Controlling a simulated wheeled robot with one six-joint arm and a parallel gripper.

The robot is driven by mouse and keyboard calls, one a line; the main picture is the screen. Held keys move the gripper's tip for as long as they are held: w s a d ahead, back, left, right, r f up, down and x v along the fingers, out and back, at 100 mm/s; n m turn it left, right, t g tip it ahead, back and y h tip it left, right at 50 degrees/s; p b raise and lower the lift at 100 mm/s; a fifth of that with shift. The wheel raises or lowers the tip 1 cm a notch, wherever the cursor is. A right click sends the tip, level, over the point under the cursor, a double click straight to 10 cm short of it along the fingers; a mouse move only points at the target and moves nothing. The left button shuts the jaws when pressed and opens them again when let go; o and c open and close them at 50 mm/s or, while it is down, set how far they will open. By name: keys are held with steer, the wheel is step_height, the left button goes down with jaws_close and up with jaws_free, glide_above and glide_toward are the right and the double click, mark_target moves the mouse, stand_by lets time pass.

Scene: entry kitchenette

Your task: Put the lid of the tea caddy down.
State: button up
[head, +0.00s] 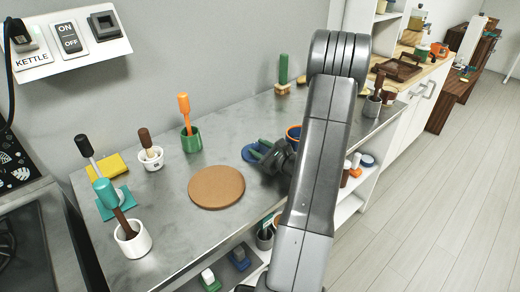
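A round blue piece (249,153), which looks like the tea caddy's lid, is low over or on the grey counter (220,230), right of the cork mat. My gripper (260,152) is at this piece, with green finger-like parts against it. I cannot tell whether it grips the piece, or whether the piece touches the counter. A round blue container with an orange rim (293,132), perhaps the caddy, stands just behind my gripper. My arm hides part of it.
A round cork mat (216,187) lies on the counter. Left are a green pot (191,142), a white pot (152,159), a yellow sponge-like block (106,164) and a white pot (133,240) with a tool. A green brush (283,75) stands at the back. Front counter space is clear.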

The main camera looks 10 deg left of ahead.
steer(key=o, duration=0.3)
steer(key=shift+r, duration=0.1)
steer(key=shift+r+p, duration=0.55)
steer(key=shift+p, duration=0.25)
steer(key=shift+s+d+r, duration=0.1)
steer(key=shift+s+d, duration=0.05)
steer(key=shift+d, duration=0.1)
steer(key=b+v, duration=0.2)
steer(key=v, duration=0.9)
steer(key=shift+s+d, duration=0.2)
